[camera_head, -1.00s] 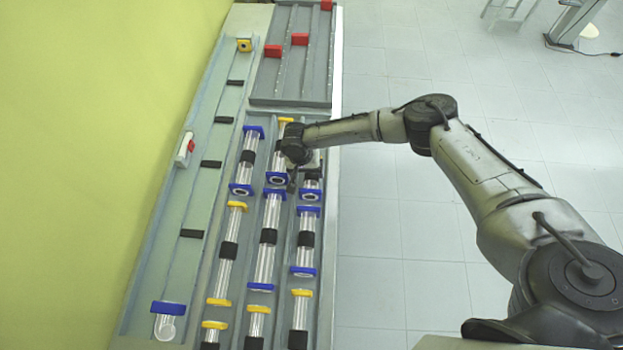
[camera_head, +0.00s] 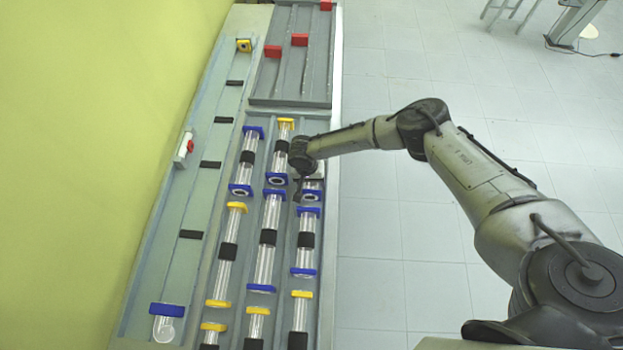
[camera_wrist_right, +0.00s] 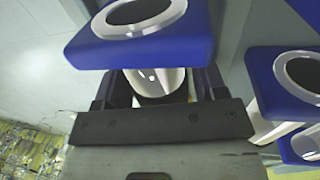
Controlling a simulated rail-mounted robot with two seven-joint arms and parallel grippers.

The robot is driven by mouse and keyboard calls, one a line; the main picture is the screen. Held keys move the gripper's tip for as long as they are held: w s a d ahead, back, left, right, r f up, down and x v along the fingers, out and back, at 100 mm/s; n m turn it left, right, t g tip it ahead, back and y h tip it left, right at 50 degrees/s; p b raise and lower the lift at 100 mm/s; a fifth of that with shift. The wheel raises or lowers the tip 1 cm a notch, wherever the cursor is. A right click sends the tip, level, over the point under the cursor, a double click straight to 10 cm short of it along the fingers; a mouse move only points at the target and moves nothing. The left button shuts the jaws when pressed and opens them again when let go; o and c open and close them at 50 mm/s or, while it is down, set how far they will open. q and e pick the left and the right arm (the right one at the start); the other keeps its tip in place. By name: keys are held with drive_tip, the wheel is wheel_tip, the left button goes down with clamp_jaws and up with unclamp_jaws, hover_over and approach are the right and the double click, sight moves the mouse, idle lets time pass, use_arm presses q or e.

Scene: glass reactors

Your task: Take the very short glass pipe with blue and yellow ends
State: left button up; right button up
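My right gripper (camera_head: 305,188) is over the upper part of the right column of the rack. It hides most of a short glass pipe there, whose blue end (camera_head: 312,196) shows just below it. In the right wrist view a clear pipe (camera_wrist_right: 155,86) with a large blue end (camera_wrist_right: 140,35) lies between the two dark fingers of my right gripper (camera_wrist_right: 158,88). I cannot tell whether the fingers press on it. Its other end is hidden, so no yellow shows on it. My left gripper is not in view.
A short pipe (camera_head: 281,150) with yellow and blue ends lies close left in the middle column. Another short pipe (camera_head: 248,160) lies further left. Longer pipes (camera_head: 305,245) fill the lower rack. A grey tray (camera_head: 275,80) with red pieces lies beyond. Open floor is right.

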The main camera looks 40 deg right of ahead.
drive_tip(key=c, duration=0.8)
